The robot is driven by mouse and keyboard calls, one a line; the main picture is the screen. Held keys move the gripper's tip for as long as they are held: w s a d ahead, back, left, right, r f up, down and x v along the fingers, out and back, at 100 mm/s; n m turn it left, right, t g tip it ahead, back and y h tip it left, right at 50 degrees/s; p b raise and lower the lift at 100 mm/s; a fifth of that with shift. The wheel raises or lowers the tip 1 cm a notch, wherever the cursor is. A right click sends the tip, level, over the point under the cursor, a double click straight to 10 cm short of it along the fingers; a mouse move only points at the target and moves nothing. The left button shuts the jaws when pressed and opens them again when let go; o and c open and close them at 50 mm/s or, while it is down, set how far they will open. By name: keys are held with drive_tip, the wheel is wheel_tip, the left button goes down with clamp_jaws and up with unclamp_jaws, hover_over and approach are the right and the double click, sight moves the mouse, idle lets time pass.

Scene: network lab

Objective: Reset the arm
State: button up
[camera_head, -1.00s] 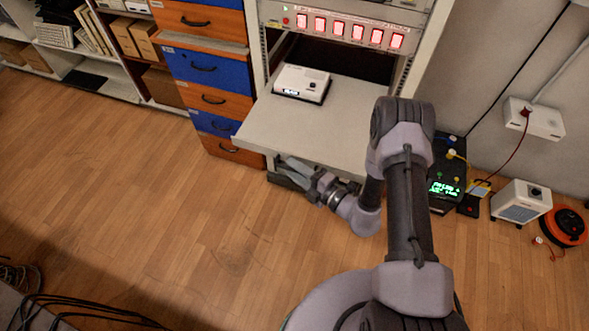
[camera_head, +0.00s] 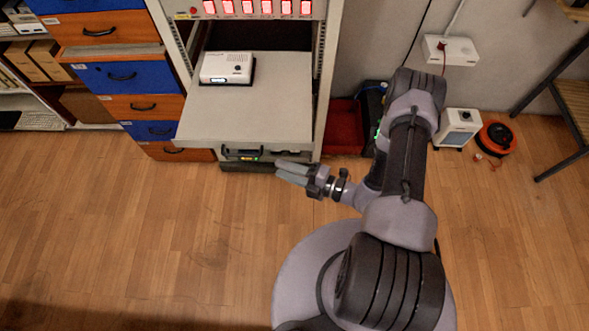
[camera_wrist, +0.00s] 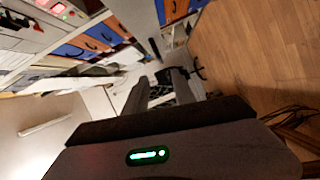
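My arm folds down in front of the rack in the head view, its elbow raised at the right. My gripper (camera_head: 278,170) points left, low in front of the rack's pull-out shelf (camera_head: 215,125). In the wrist view my gripper (camera_wrist: 160,78) shows two fingers standing apart with a gap between them. Nothing is seen held in it.
A white device (camera_head: 226,67) sits on the shelf. Blue and orange drawers (camera_head: 125,76) stand left of the rack. A white box (camera_head: 456,128) and an orange cable reel (camera_head: 497,138) stand on the floor at right. The wooden floor (camera_head: 120,230) at left is clear.

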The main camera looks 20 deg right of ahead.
drive_tip(key=v, duration=0.3)
idle(0.4)
drive_tip(key=s+a+r+n+g, duration=0.1)
drive_tip(key=a+r+n+g, duration=0.1)
drive_tip(key=r+n+g, duration=0.35)
drive_tip(key=s+a+r+n+g, duration=0.1)
drive_tip(key=a+r+n+g, duration=0.1)
drive_tip(key=r+n, duration=0.65)
drive_tip(key=s+a+r+n+g, duration=0.1)
drive_tip(key=a+r+n+g, duration=0.1)
drive_tip(key=r+n+g, duration=0.35)
drive_tip(key=s+d+r+n+t+h, duration=0.1)
drive_tip(key=s+r+n+t+h, duration=0.2)
drive_tip(key=r+n, duration=0.5)
drive_tip(key=s+d+r+n+t+h, duration=0.2)
drive_tip(key=s+r+n+t+h, duration=0.2)
drive_tip(key=n, duration=1.1)
wheel_tip(320, 180, up, 4)
drive_tip(key=s+h, duration=0.1)
drive_tip(key=h, duration=0.2)
drive_tip(key=shift+s+r+h+b, duration=0.15)
drive_tip(key=shift+s+h+b, duration=0.15)
drive_tip(key=shift+s+b, duration=0.1)
